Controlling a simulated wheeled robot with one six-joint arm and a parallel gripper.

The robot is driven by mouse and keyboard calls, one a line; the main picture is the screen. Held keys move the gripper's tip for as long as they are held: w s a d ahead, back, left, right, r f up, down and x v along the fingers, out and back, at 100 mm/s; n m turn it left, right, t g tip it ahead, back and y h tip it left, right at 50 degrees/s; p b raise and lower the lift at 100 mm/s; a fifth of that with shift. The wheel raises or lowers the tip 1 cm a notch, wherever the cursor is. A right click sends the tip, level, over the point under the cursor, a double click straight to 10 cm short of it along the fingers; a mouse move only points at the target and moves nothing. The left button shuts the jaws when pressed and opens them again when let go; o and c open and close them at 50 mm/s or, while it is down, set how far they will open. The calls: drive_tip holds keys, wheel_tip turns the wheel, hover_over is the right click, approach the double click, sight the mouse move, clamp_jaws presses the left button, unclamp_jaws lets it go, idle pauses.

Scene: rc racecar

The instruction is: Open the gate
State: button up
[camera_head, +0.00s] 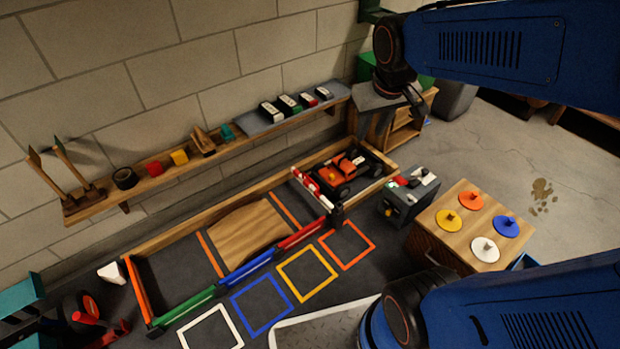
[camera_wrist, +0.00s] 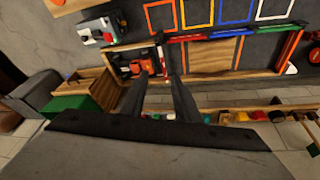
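The gate (camera_head: 312,189) is a red and white barrier inside the wooden-walled track, just left of the orange car (camera_head: 346,170). It looks lowered across the track, with a dark post (camera_head: 337,214) at its near end. In the wrist view the gate (camera_wrist: 160,52) is a thin strip beside the car (camera_wrist: 136,66), near my fingertips in the picture. My gripper (camera_wrist: 161,77) is open and empty, with a gap between its two dark fingers. In the head view my gripper (camera_head: 414,103) hangs above and to the right of the track, apart from the gate.
A wall shelf (camera_head: 150,183) with blocks and small cars runs behind the track. A grey box with a red button (camera_head: 402,200) and a wooden cabinet with coloured knobs (camera_head: 460,222) stand to the right. Coloured squares (camera_head: 307,272) mark the floor in front.

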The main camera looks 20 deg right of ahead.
drive_tip(key=w+f+g, duration=0.1)
drive_tip(key=w+f, duration=0.1)
drive_tip(key=w, duration=0.5)
drive_tip(key=w+f, duration=0.3)
drive_tip(key=w, duration=0.4)
drive_tip(key=n+g+h, duration=0.1)
drive_tip(key=n+g, duration=0.1)
drive_tip(key=n, duration=0.2)
hover_over(310, 180)
drive_tip(key=s+a, duration=0.1)
drive_tip(key=a, duration=0.2)
wheel_tip(310, 180, down, 39)
drive_tip(key=d+f, duration=0.1)
drive_tip(key=f, duration=0.4)
drive_tip(key=d+f, duration=0.1)
drive_tip(key=f, duration=0.5)
drive_tip(key=w+d+f, duration=0.1)
drive_tip(key=f, duration=0.4)
drive_tip(key=shift+f, duration=0.3)
clamp_jaws()
